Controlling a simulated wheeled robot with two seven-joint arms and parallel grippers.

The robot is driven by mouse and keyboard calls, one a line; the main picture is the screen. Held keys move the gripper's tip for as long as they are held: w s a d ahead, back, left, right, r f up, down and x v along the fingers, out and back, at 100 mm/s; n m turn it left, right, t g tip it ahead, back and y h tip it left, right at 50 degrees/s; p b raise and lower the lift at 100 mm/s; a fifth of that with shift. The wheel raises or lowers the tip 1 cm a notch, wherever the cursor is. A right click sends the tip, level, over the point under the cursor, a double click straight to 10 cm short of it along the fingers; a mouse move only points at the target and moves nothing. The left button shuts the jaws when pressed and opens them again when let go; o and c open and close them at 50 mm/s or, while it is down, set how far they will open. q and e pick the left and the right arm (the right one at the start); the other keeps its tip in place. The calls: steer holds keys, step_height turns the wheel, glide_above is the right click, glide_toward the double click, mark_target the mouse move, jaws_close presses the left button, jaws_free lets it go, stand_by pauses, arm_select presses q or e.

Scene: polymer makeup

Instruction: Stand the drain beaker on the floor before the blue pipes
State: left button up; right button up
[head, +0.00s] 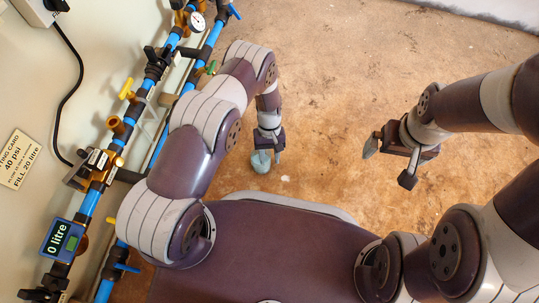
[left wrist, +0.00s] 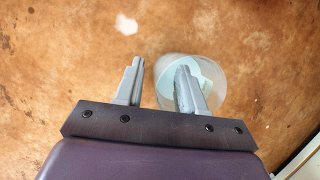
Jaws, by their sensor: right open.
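The drain beaker (head: 261,162) is a small pale, clear cup on the brown floor, just below my left gripper (head: 270,153) in the head view. In the left wrist view, the beaker (left wrist: 213,75) lies around or behind the right-hand finger; I cannot tell whether that finger is inside it or above it. The left gripper (left wrist: 160,75) has its fingers apart, with floor showing between them and the left-hand finger clear of the beaker. My right gripper (head: 388,158) is open and empty over the floor at the right. The blue pipes (head: 181,113) run along the wall at the left.
The pipes carry valves, a round gauge (head: 196,21) and a meter reading 0 litre (head: 60,239). A sign (head: 18,159) and a black cable (head: 70,90) are on the wall. The stained floor (head: 340,70) is clear in the middle and far right.

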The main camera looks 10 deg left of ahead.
arm_select(q)
steer(key=shift+r, duration=0.1)
steer(key=w+a+r+t+p, duration=0.1)
steer(key=w+r+p, duration=0.1)
steer(key=r, duration=0.6)
steer(key=w+a+r+m+p, duration=0.1)
steer(key=r+p, duration=0.2)
steer(key=r, duration=0.6)
steer(key=w+a+r+t+p, duration=0.1)
steer(key=w+a+r+p, duration=0.1)
steer(key=r, duration=0.6)
steer(key=s+a+r+m+t+y, duration=0.1)
steer(key=s+a+r+m+t, duration=0.3)
steer(key=s+r, duration=1.2)
step_height(320, 180, up, 50)
steer(key=n+p, duration=0.1)
steer(key=p, duration=4.8)
steer(key=shift+w+a+r+g+p, duration=0.25)
steer(key=shift+w+a+g+p, duration=0.1)
steer(key=shift+w+a, duration=0.1)
